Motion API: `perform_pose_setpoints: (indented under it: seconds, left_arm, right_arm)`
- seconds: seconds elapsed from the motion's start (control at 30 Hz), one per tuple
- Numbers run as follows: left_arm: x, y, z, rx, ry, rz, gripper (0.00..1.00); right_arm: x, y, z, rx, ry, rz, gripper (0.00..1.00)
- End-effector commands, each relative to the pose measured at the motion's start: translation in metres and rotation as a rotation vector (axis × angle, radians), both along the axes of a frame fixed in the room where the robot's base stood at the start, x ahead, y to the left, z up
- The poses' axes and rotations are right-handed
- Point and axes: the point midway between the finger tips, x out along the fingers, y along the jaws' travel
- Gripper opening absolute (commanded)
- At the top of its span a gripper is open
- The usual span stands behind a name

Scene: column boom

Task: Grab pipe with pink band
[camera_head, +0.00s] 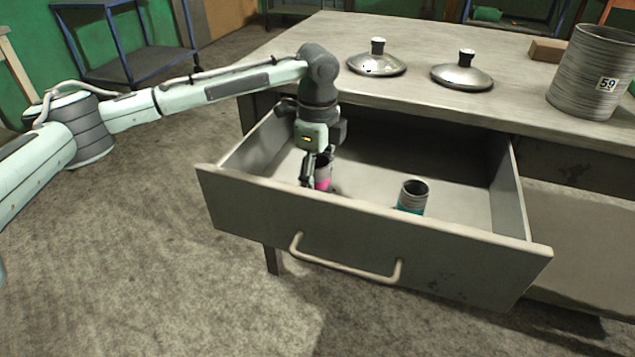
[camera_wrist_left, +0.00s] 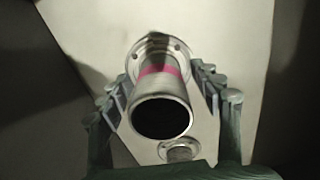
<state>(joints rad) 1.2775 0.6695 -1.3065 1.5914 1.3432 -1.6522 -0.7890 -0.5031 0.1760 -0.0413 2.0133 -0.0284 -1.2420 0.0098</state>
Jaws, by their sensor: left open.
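The pipe with the pink band (camera_head: 323,172) stands upright in the open drawer, at its left side. In the left wrist view the pipe (camera_wrist_left: 162,95) has a round flange at its base and its open end faces the camera. My left gripper (camera_head: 316,168) reaches down into the drawer at the pipe. In the left wrist view the fingers of my left gripper (camera_wrist_left: 165,88) are open, one on each side of the pipe, with gaps between. The drawer front hides the lower part of the pipe in the head view. My right gripper is not in view.
A second pipe with a teal band (camera_head: 412,196) stands in the drawer to the right. The drawer (camera_head: 370,232) has raised walls and a front handle. Two metal lids (camera_head: 377,63) (camera_head: 462,75), a large grey pot (camera_head: 592,75) and a brown block (camera_head: 547,50) are on the tabletop.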

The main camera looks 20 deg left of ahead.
Motion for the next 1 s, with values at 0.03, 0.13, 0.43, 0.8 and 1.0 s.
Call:
perform_pose_setpoints:
  seconds: [0.03,0.13,0.43,0.8,1.0]
  left_arm:
    - [0.0001,0.0002,0.0002,0.000,0.000,0.000,0.65]
    - [0.0001,0.0003,0.0004,0.000,0.000,0.000,0.56]
    - [0.0001,0.0003,0.0007,0.000,0.000,0.001,0.19]
    - [0.0007,0.0000,0.0023,0.000,-0.003,0.000,0.00]
    - [0.0011,-0.0001,0.0092,-0.001,-0.004,0.000,0.00]
  right_arm:
    - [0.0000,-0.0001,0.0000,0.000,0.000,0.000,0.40]
    - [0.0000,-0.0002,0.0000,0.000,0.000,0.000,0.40]
    - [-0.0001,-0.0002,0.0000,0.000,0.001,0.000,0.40]
    - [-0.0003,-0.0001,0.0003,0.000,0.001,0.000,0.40]
    - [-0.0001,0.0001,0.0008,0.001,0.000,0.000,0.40]
